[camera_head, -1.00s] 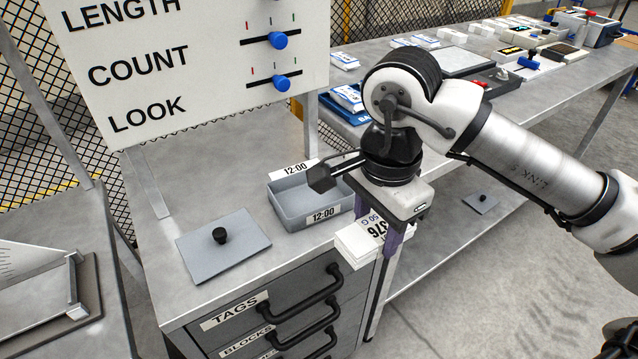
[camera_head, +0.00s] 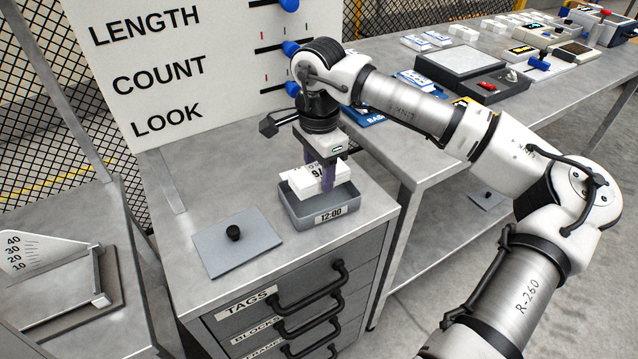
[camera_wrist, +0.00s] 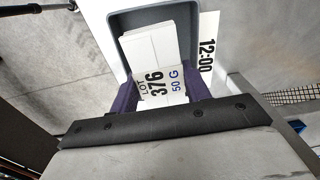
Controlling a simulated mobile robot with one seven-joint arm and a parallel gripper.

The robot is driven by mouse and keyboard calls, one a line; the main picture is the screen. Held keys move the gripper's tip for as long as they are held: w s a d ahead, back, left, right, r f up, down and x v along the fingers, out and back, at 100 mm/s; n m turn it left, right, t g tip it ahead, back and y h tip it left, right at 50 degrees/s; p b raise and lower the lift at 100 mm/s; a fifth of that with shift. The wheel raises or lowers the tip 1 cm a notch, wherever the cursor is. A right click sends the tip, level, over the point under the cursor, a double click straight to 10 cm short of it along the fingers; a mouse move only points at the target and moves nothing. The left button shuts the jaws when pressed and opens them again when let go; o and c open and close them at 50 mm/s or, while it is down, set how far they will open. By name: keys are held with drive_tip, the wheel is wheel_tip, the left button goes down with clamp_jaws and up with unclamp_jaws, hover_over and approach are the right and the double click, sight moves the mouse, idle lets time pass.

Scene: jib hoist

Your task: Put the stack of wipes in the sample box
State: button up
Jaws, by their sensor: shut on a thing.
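The stack of wipes is a white block (camera_head: 300,183) with a band printed LOT 376, 50 G. My gripper (camera_head: 328,180), with purple fingers, is shut on it. In the head view the stack is over the grey sample box (camera_head: 335,211), which is labelled 12:00 and stands open on the cabinet top. The wrist view shows the stack (camera_wrist: 148,45) within the outline of the box (camera_wrist: 124,22), between my fingers (camera_wrist: 165,95). I cannot tell whether the stack touches the box floor. The box's far side is partly hidden by the stack and gripper.
A grey lid with a black knob (camera_head: 238,250) lies left of the box. Drawers with black handles (camera_head: 318,280) are below. A board marked LENGTH, COUNT, LOOK (camera_head: 175,70) stands behind. A long bench (camera_head: 400,160) with several items runs to the right.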

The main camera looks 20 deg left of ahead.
sight(319, 201)
wheel_tip(319, 201, down, 5)
drive_tip(key=shift+r+p, duration=0.1)
drive_tip(key=shift+p, duration=0.4)
drive_tip(key=shift+f+b, duration=0.35)
drive_tip(key=o, duration=0.7)
drive_tip(key=shift+r, duration=0.1)
drive_tip(key=shift+o, duration=0.2)
wheel_tip(319, 201, up, 12)
drive_tip(key=shift+r+b, duration=0.2)
drive_tip(key=shift+b, duration=0.5)
